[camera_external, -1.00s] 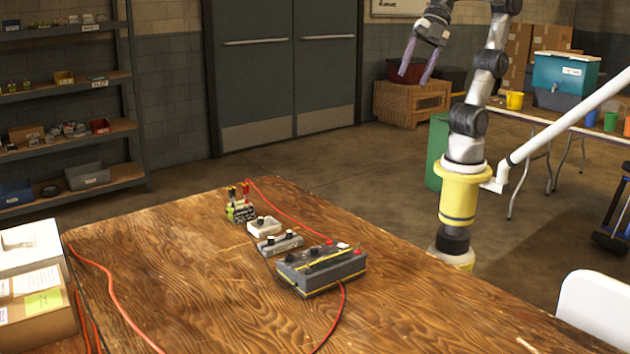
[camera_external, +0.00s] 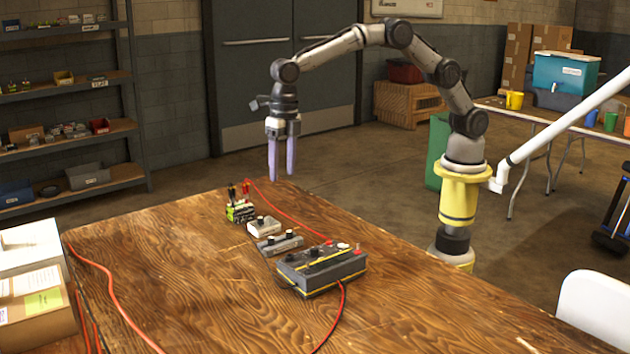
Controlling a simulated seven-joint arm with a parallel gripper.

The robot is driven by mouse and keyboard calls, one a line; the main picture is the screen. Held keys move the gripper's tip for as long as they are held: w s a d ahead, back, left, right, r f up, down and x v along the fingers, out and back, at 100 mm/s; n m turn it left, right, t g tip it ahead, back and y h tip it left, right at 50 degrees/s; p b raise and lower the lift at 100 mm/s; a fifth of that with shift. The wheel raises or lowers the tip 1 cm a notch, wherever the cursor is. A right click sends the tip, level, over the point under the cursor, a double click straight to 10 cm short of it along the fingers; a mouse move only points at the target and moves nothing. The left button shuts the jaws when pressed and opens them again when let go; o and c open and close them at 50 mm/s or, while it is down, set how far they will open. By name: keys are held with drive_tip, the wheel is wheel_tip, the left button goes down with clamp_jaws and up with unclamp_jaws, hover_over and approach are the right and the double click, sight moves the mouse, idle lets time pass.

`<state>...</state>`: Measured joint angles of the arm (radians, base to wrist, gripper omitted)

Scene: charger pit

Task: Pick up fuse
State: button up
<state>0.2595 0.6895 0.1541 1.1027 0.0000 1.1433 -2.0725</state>
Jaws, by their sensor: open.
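My gripper (camera_external: 281,175) points down above the far edge of the wooden table, with its two long purple fingers apart and nothing between them. It is up and to the right of a small green-and-black block (camera_external: 240,212) with black and red upright parts. A white block (camera_external: 264,226) with dark knobs and a grey block (camera_external: 280,243) sit in front of it. A larger grey box (camera_external: 322,269) with yellow edging and knobs is nearest. I cannot tell which of these small parts is the fuse.
Red cables (camera_external: 120,305) lie across the wooden table (camera_external: 210,310). White and brown boxes (camera_external: 35,285) stand at the left edge. A white chair back (camera_external: 595,308) is at the lower right. The table's front middle is mostly clear.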

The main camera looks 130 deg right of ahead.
hover_over(289, 232)
drive_tip(key=shift+g, duration=0.3)
drive_tip(key=f, duration=1.1)
drive_tip(key=shift+w+d, duration=0.3)
drive_tip(key=shift+d, duration=0.1)
drive_tip(key=shift+s+a+f, duration=0.1)
drive_tip(key=shift+s+f, duration=0.05)
drive_tip(key=shift+f, duration=0.8)
drive_tip(key=shift+s+a+f, duration=0.1)
drive_tip(key=shift+f, duration=0.85)
drive_tip(key=shift+s+a+f, duration=0.1)
drive_tip(key=shift+s+f, duration=0.05)
drive_tip(key=shift+f, duration=0.8)
drive_tip(key=shift+c, duration=0.2)
clamp_jaws()
